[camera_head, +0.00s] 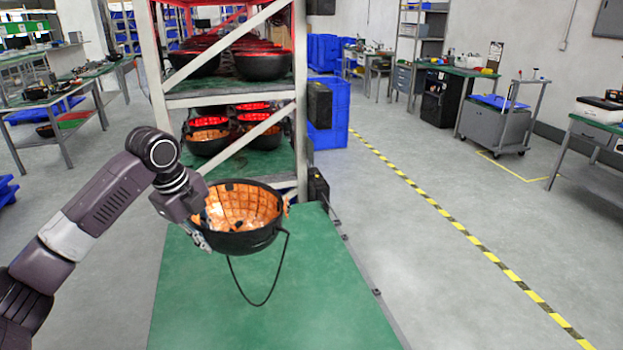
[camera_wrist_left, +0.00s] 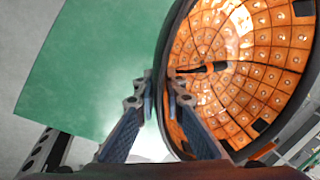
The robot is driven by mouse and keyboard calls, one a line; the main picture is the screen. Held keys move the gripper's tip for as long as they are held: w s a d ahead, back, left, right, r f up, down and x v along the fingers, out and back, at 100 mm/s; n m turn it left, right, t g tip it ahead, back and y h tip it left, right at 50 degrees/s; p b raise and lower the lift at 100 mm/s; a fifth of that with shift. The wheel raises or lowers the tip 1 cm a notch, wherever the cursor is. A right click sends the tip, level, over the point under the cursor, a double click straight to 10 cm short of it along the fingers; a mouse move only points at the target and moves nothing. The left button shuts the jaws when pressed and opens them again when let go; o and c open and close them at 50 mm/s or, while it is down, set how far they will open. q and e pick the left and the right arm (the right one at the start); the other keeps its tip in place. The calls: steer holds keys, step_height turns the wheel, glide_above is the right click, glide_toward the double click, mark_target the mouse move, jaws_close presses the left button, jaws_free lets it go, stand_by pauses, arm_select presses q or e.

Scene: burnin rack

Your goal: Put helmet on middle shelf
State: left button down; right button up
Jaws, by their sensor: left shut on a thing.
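A black helmet (camera_head: 247,243) with an orange tiled lining hangs above the green table, open side up, with a dark strap or cable looping below it. My left gripper (camera_head: 205,222) is shut on the left part of its rim. In the left wrist view the two fingers (camera_wrist_left: 161,88) pinch the helmet's rim, and the orange lining (camera_wrist_left: 235,60) fills the right side. The rack (camera_head: 228,98) stands behind the helmet. Its upper visible shelf holds dark helmets (camera_head: 262,66), and the shelf below holds helmets with red-lit rims (camera_head: 262,135). My right gripper is not in view.
The green table top (camera_head: 270,305) is bare below the helmet. A white diagonal brace (camera_head: 228,45) crosses the rack's front side. Blue crates (camera_head: 328,110) stand behind the rack at right.

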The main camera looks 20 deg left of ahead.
arm_select(q)
steer(key=s+d+n+y, duration=0.1)
steer(key=s+d+n, duration=0.3)
steer(key=d, duration=0.5)
steer(key=s+d+n+y, duration=0.25)
steer(key=d+n, duration=0.35)
steer(key=d, duration=0.3)
steer(key=s+d+f+n+g, duration=0.2)
steer(key=s+f+n+g, duration=0.1)
steer(key=s+n, duration=0.8)
steer(key=shift+s+f, duration=0.5)
steer(key=shift+s, duration=0.75)
steer(key=shift+y, duration=0.25)
steer(key=shift+s, duration=0.1)
steer(key=shift+w, duration=0.2)
